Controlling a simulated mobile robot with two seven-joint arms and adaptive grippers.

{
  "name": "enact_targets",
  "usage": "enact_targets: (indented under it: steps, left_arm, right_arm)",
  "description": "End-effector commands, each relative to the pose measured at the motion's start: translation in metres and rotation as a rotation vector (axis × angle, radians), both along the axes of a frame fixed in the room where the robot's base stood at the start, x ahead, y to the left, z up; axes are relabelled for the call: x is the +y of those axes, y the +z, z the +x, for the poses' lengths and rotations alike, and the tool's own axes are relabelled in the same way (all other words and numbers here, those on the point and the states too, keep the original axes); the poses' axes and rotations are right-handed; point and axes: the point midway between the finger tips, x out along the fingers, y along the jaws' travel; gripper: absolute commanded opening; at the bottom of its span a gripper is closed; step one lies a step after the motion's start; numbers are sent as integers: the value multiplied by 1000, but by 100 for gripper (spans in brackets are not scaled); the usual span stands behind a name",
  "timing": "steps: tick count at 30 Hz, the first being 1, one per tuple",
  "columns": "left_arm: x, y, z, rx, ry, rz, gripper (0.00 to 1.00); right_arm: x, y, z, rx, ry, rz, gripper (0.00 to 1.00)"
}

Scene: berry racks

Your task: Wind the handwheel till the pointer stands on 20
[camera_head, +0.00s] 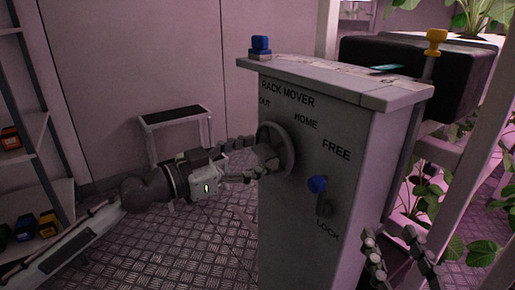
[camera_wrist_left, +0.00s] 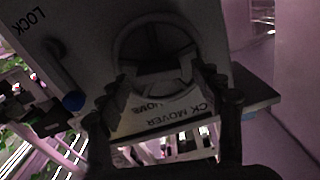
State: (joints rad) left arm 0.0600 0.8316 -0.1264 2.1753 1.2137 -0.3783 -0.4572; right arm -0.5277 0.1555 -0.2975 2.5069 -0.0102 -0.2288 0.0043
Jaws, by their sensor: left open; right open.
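The grey handwheel (camera_head: 291,152) is on the front of the grey rack mover cabinet (camera_head: 330,215), below the words OUT and HOME. My left gripper (camera_head: 256,160) is open at the wheel's left side, with its fingertips close to the hub. In the left wrist view the handwheel (camera_wrist_left: 116,45) stands before the two spread fingers of my left gripper (camera_wrist_left: 160,84). I cannot tell whether they touch it. I cannot make out a pointer or a number 20. My right gripper (camera_head: 398,245) is open and empty at the lower right, apart from the cabinet.
A lever with a blue knob (camera_head: 317,184) sits right of the wheel, between FREE and LOCK, knob up. A blue knob (camera_head: 260,44) and a yellow-topped post (camera_head: 435,42) stand near the cabinet top. A shelf (camera_head: 45,190) is at left, a low stand (camera_head: 172,115) behind.

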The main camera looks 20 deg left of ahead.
Motion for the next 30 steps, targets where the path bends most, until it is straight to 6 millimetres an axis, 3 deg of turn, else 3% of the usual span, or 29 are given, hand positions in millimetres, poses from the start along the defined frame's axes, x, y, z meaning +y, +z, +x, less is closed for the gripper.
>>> enact_targets:
  steps: [11,24,30]
  left_arm:
    - [-5,0,5,0,-1,1,66]
    - [-4,0,5,0,-1,1,16]
    - [-4,1,5,8,-1,-10,16]
  right_arm:
    - [-3,-8,2,31,-7,-17,47]
    - [-3,-7,2,30,-7,-17,47]
    - [-3,-7,2,37,-8,-20,47]
